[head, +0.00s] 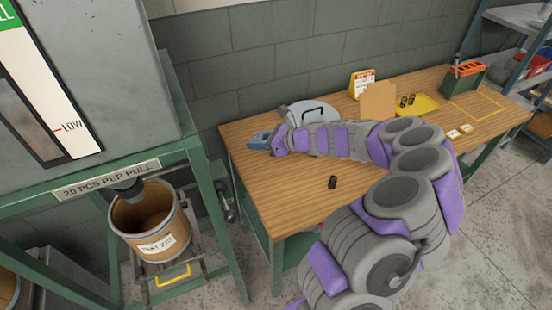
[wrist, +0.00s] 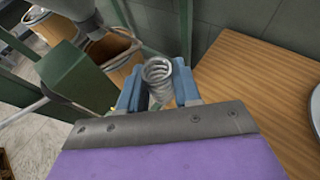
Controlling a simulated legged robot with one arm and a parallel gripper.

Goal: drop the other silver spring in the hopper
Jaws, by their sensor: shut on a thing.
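A silver coil spring (wrist: 158,76) stands between the blue fingers of my gripper (wrist: 159,92) in the wrist view. The fingers are shut on it. In the head view, my gripper (head: 259,141) is held over the left end of the wooden table (head: 270,190), and the spring cannot be made out there. No thing is clearly marked as the hopper. A big grey machine (head: 110,60) with a level gauge stands at the left, above a plate reading "20 PCS PER PULL".
A wooden bucket (head: 150,222) stands under the machine's spout. A round grey metal piece with a black handle (head: 311,112) is behind my arm. A small black cylinder (head: 332,182) lies on the table. A yellow tray (head: 425,104) with dark pieces and a green toolbox (head: 463,78) are farther right.

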